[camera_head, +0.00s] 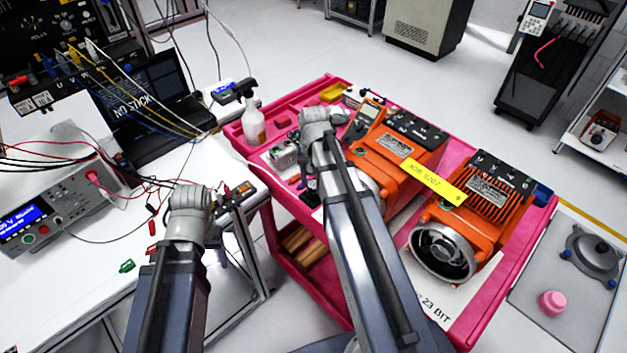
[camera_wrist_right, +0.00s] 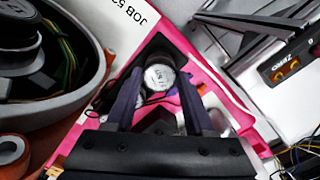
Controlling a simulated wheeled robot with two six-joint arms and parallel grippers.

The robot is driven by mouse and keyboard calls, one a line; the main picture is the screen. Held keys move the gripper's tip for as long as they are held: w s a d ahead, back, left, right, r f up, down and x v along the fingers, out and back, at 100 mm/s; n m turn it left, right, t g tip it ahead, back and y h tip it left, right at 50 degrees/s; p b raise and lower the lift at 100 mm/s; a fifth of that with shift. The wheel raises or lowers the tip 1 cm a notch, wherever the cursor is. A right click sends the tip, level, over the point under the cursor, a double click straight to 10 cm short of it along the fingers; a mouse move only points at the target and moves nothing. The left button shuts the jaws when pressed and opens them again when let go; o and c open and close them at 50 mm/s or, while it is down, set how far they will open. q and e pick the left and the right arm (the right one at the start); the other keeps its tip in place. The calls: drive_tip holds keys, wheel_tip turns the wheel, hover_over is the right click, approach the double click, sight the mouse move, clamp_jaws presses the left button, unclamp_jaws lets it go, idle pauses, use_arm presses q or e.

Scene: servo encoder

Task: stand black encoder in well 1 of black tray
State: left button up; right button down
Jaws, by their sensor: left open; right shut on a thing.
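My right gripper (camera_wrist_right: 158,84) is shut on a round thing with a pale, printed face (camera_wrist_right: 160,73) and a dark surround, which I take for the black encoder. It sits between the two dark fingertips in the right wrist view, above the pink cart. In the head view, my right gripper (camera_head: 309,188) is mostly behind its own arm, and the encoder cannot be made out there. My left gripper (camera_head: 190,212) is over the bench's right edge; its fingers are hidden by the arm, and nothing shows held. I cannot pick out the black tray or its wells for certain.
The pink cart (camera_head: 520,260) carries two orange motors (camera_head: 400,160) (camera_head: 470,215), a spray bottle (camera_head: 252,122) and a multimeter (camera_head: 364,118). The white bench (camera_head: 80,270) at left holds a power supply (camera_head: 55,212), a laptop (camera_head: 150,95) and loose leads.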

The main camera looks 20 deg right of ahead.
drive_tip(key=shift+f, duration=0.2)
drive_tip(key=shift+f+b, duration=0.3)
drive_tip(key=shift+f, duration=0.1)
drive_tip(key=shift+f+b, duration=0.35)
drive_tip(key=shift+b, duration=0.05)
drive_tip(key=shift+c, duration=0.9)
unclamp_jaws()
drive_tip(key=shift+c, duration=0.2)
drive_tip(key=shift+r, duration=0.1)
drive_tip(key=shift+c, duration=0.3)
drive_tip(key=shift+r, duration=0.1)
drive_tip(key=shift+r+p, duration=1.15)
drive_tip(key=shift+p, duration=0.25)
drive_tip(key=shift+r, duration=0.1)
